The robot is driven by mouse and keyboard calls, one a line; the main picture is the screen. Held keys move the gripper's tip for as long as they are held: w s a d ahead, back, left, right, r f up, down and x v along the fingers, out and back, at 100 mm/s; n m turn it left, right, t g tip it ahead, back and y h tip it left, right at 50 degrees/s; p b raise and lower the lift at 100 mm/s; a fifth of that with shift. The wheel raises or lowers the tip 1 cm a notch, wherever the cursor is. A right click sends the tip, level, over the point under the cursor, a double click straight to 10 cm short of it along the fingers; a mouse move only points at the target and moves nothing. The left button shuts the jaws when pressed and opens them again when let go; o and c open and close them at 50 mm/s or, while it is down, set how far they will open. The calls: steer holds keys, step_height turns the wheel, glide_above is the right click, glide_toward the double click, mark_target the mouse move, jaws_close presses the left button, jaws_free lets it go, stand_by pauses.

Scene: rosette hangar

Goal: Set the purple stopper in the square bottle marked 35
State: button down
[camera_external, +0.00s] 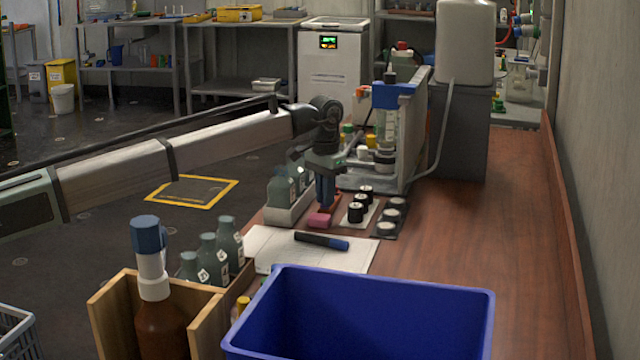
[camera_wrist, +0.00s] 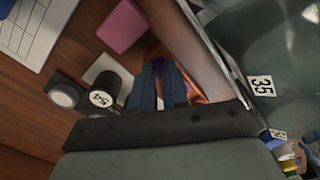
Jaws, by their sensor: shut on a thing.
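My gripper (camera_external: 326,200) points down beside the grey tray of square bottles. In the wrist view its fingers (camera_wrist: 161,68) are shut on a small purple thing, the purple stopper (camera_wrist: 155,48), mostly hidden behind them. An orange surface shows around and beyond the fingertips; I cannot tell whether the stopper touches it. The square bottle marked 35 (camera_wrist: 285,60) is at the right of the wrist view, apart from the fingers, with its white label facing the camera. Its mouth is not visible there. In the external view greenish square bottles (camera_external: 281,190) stand left of my gripper; their numbers are unreadable.
A pink block (camera_external: 319,220) lies just in front of my gripper. Black-capped vials (camera_external: 355,212), one marked 54 in the wrist view (camera_wrist: 102,98), stand close to the right. A marker (camera_external: 321,241) lies on paper. A blue bin (camera_external: 365,310) fills the front. The right of the table is clear.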

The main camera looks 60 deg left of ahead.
steer(key=shift+r, duration=0.15)
steer(key=shift+r, duration=1.3)
steer(key=s+a+r, duration=0.1)
steer(key=a+r, duration=0.1)
steer(key=r, duration=0.1)
steer(key=a+r, duration=0.2)
steer(key=r, duration=0.1)
steer(key=s+a+r, duration=0.1)
steer(key=a+r, duration=0.1)
steer(key=r, duration=0.1)
steer(key=shift+s+a+r, duration=0.3)
steer(key=shift+a+r, duration=0.05)
steer(key=shift+a, duration=0.05)
steer(key=shift+s+a+r, duration=0.15)
steer(key=shift+s+r, duration=0.2)
steer(key=shift+s, duration=0.2)
steer(key=shift+s+a+r, duration=0.15)
steer(key=shift+s+r, duration=0.15)
steer(key=shift+s, duration=0.45)
steer(key=shift+f, duration=0.85)
steer(key=shift+f, duration=0.25)
